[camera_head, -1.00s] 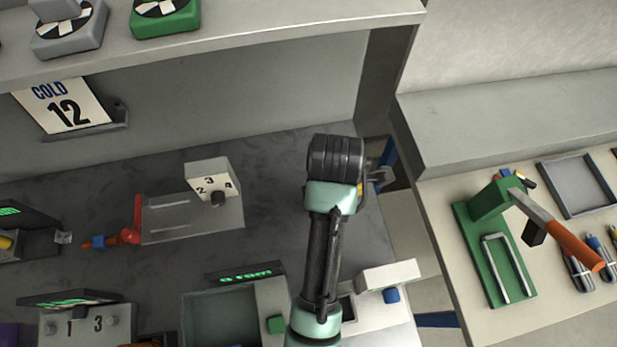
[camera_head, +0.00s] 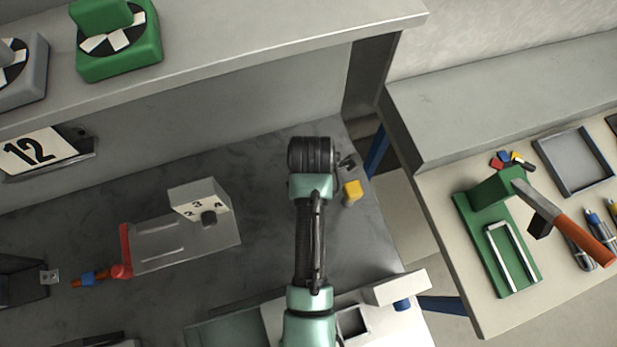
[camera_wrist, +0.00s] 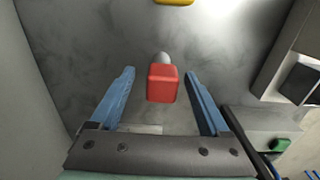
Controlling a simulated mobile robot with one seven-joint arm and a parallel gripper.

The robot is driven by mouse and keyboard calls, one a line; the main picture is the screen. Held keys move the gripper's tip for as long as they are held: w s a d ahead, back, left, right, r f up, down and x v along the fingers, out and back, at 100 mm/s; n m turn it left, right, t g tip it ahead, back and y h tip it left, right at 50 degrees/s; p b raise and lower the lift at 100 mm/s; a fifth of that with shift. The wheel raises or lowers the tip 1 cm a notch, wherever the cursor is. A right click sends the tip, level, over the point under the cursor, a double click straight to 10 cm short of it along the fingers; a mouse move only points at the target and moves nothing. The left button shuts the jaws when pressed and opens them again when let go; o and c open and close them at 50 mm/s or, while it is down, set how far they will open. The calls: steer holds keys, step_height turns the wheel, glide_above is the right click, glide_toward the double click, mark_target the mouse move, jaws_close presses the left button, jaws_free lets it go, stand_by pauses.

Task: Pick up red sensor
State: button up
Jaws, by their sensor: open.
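The red sensor (camera_wrist: 163,84) is a small red block with a rounded grey end, on the dark grey bench surface in the wrist view. It sits ahead of and between the two blue fingers of my gripper (camera_wrist: 160,88), which are spread apart with nothing held. I cannot tell how far above the sensor the fingers are. In the head view my gripper (camera_head: 346,161) is at the far end of my arm, mostly hidden by the black wrist. The red sensor is not visible in the head view.
A yellow block (camera_head: 352,190) lies right of my wrist, also at the wrist view's top (camera_wrist: 173,2). A grey fixture with dial and red handle (camera_head: 185,237) stands left. A raised shelf (camera_head: 250,40) runs behind. A side table (camera_head: 440,130) with a green tool stand (camera_head: 497,235) is right.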

steer(key=f, duration=0.3)
steer(key=shift+s+a+f, duration=0.2)
steer(key=shift+s+f, duration=0.1)
steer(key=shift+f, duration=0.7)
steer(key=shift+w, duration=0.1)
jaws_close()
